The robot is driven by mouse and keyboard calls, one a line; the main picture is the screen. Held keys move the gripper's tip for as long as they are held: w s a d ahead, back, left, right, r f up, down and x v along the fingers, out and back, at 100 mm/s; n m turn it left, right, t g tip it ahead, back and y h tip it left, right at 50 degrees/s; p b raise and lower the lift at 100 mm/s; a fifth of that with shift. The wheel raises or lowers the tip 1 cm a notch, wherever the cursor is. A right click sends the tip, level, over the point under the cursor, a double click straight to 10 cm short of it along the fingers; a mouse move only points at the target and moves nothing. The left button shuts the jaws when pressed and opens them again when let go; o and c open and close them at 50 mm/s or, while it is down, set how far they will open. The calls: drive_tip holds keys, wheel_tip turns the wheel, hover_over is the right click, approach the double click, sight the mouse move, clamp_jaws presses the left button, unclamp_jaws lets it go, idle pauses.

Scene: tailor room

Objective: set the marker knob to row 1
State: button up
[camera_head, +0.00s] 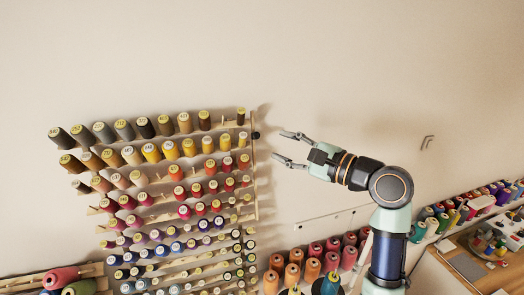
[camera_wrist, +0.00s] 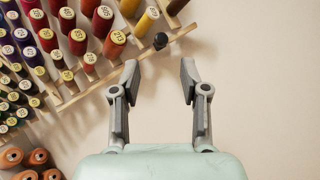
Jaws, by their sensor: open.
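The marker knob is a small black knob (camera_head: 256,135) at the upper right edge of the thread rack (camera_head: 257,190). It sits beside the right end of the upper spool rows; I cannot tell exactly which row it marks. In the wrist view the knob (camera_wrist: 160,41) is straight ahead, beyond the fingertips and roughly centred between them. My gripper (camera_head: 279,146) is open and empty, just right of the knob and apart from it. In the wrist view both fingers of my gripper (camera_wrist: 159,78) are spread, with bare wall behind the gap.
Rows of colored spools (camera_head: 170,150) fill the rack left of the knob. Orange and red cones (camera_head: 315,260) stand below my arm. More spools (camera_head: 470,205) and a worktable (camera_head: 460,262) are at the right.

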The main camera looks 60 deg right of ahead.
sight(255, 136)
drive_tip(key=p+x, duration=0.1)
drive_tip(key=x, duration=0.6)
drive_tip(key=shift+w+r, duration=0.15)
drive_tip(key=shift+w, duration=0.25)
clamp_jaws()
